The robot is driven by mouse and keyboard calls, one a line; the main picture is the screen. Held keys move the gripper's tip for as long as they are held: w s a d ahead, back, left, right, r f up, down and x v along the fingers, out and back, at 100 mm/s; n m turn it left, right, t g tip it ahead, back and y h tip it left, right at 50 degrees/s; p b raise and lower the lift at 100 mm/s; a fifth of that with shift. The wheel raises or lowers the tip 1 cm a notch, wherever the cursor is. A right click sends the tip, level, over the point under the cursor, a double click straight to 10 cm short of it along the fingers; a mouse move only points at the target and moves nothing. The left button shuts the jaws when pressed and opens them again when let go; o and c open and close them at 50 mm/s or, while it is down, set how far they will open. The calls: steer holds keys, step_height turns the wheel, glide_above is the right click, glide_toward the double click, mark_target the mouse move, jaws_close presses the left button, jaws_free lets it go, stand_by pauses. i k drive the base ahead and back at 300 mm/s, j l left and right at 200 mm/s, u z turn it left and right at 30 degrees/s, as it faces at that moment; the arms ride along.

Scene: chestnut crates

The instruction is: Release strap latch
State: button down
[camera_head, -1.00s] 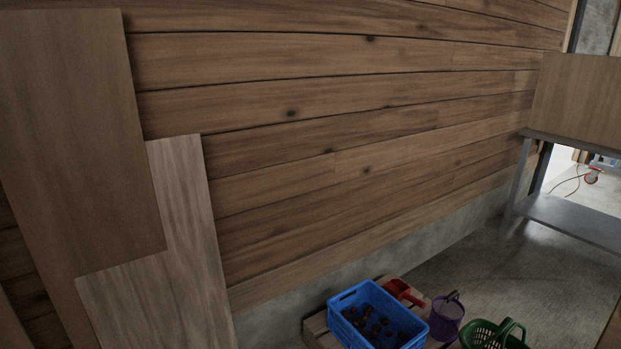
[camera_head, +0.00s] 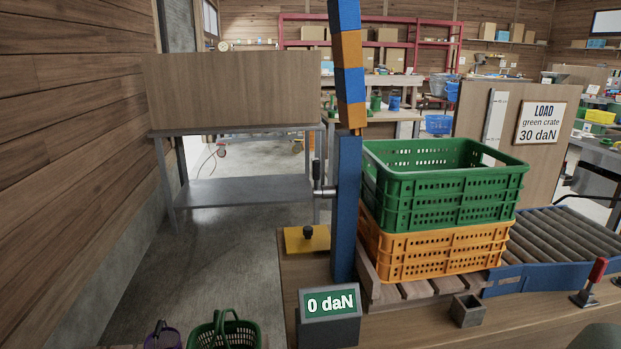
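A blue post (camera_head: 345,215) stands at the middle of the head view, with a blue-and-orange banded piece (camera_head: 349,80) rising from its top. A dark upright handle with a grey stub (camera_head: 318,178) sits on the post's left side. I cannot tell whether this is the strap latch, and no strap is clearly visible. A green crate (camera_head: 440,212) is stacked on an orange crate (camera_head: 440,252), which rests on a wooden pallet (camera_head: 415,291), right of the post. A display (camera_head: 330,304) before the post reads 0 daN. My gripper is not in view.
A sign (camera_head: 541,122) reads LOAD green crate 30 daN. A roller conveyor (camera_head: 560,238) and a red-handled lever (camera_head: 597,272) are at right. A yellow plate with a black knob (camera_head: 307,238) lies left of the post.

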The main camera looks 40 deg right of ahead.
mark_target(316, 191)
steer(key=i+j+z, duration=0.15)
steer(key=z, duration=0.3)
steer(key=i+j+z, duration=0.1)
steer(key=z, duration=0.35)
steer(key=i+j+z, duration=0.1)
steer(key=j+z, duration=0.2)
steer(key=z, duration=0.15)
steer(key=i+j+z, duration=0.1)
steer(key=z, duration=0.15)
steer(key=i+j+z, duration=0.1)
steer(key=i+j, duration=0.25)
